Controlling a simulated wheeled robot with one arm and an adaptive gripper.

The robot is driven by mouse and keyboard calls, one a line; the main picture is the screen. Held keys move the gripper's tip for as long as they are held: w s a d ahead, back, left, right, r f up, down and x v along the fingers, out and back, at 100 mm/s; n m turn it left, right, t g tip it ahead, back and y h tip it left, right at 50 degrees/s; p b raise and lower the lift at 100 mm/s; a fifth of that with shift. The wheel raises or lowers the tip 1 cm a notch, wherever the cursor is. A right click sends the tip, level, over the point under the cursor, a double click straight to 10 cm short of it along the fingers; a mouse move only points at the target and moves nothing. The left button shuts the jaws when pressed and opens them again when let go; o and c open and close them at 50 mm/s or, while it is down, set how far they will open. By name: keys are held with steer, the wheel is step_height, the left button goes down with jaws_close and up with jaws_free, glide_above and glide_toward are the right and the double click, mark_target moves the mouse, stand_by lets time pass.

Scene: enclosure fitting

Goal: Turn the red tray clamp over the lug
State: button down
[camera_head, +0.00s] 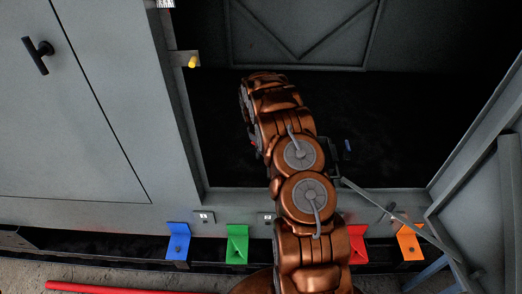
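My copper-coloured arm reaches up from the bottom edge into the open dark enclosure (400,130). My gripper cannot be made out; the arm's own links cover the area where it may be. A small red spot (254,143) shows at the left edge of the arm inside the enclosure; it is too small to tell whether it is the red tray clamp. A small blue part (348,148) shows to the right of the arm beside dark hardware. No lug can be made out. A red angled bracket (358,245) stands below the opening, partly behind my arm.
Blue (178,242), green (237,245) and orange (410,242) brackets line the front below the sill. A grey door with a black handle (38,55) is at left. A yellow-tipped part (192,62) juts from the left frame. A thin grey rod (385,203) slants at right.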

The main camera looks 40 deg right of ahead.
steer(key=n, duration=0.1)
steer(key=n+b, duration=0.1)
steer(key=n, duration=0.1)
steer(key=n+t+b, duration=0.1)
steer(key=n, duration=0.1)
steer(key=shift+w+d+f+y, duration=0.15)
steer(key=shift+w+d+y, duration=0.15)
steer(key=shift+d, duration=0.1)
steer(key=shift+w+d+n+b, duration=0.1)
steer(key=shift+d+n+b, duration=0.05)
steer(key=shift+n+b, duration=0.9)
steer(key=c, duration=1.1)
jaws_free()
steer(key=shift+c, duration=0.2)
steer(key=shift+r, duration=0.3)
step_height(320, 180, up, 12)
steer(key=s+a, duration=0.1)
steer(key=s, duration=0.1)
steer(key=shift+a+f, duration=0.15)
steer(key=shift+f, duration=0.1)
